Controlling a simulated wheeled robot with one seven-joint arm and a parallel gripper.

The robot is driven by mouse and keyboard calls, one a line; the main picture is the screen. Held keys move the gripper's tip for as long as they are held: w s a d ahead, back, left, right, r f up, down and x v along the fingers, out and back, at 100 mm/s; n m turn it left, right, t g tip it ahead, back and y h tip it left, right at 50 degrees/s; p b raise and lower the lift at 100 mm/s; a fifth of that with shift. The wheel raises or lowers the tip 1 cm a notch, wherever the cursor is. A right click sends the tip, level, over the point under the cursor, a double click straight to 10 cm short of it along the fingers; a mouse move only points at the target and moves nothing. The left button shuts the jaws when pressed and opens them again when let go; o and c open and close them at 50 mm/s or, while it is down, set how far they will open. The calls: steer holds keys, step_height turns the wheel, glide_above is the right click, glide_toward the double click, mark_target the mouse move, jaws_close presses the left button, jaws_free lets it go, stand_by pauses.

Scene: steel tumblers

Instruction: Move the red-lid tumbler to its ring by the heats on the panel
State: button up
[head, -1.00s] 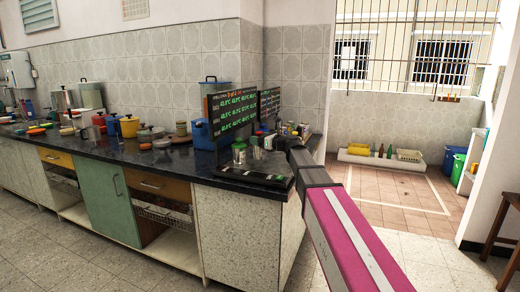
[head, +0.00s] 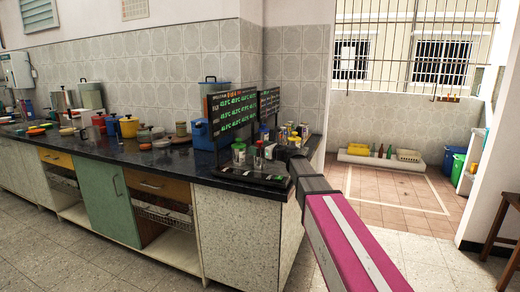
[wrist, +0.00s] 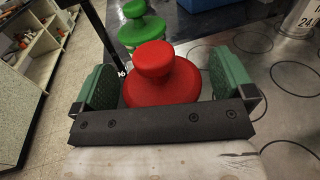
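The red-lid tumbler (wrist: 162,78) is in the middle of the wrist view, seen from above; its lid hides its body. My gripper (wrist: 166,84) is open, with one green finger pad on each side of the red lid and gaps between. In the head view the red-lid tumbler (head: 259,156) stands at the counter's right end. A green-lid tumbler (wrist: 142,24) is just beyond it; it also shows in the head view (head: 239,154). The dark panel (head: 233,108) with rows of green text stands behind them. Printed rings (wrist: 297,76) mark the steel surface.
A steel cylinder labelled 24 (wrist: 302,18) stands at the upper right of the wrist view. A thin dark post (wrist: 98,35) rises left of the lids. A blue container (head: 202,134) stands left of the panel. The ringed surface right of my gripper is largely clear.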

steer(key=shift+r, duration=0.15)
steer(key=shift+s+d, duration=0.25)
steer(key=v, duration=1.1)
steer(key=shift+d, duration=0.15)
steer(key=shift+s, duration=0.1)
stand_by(0.6)
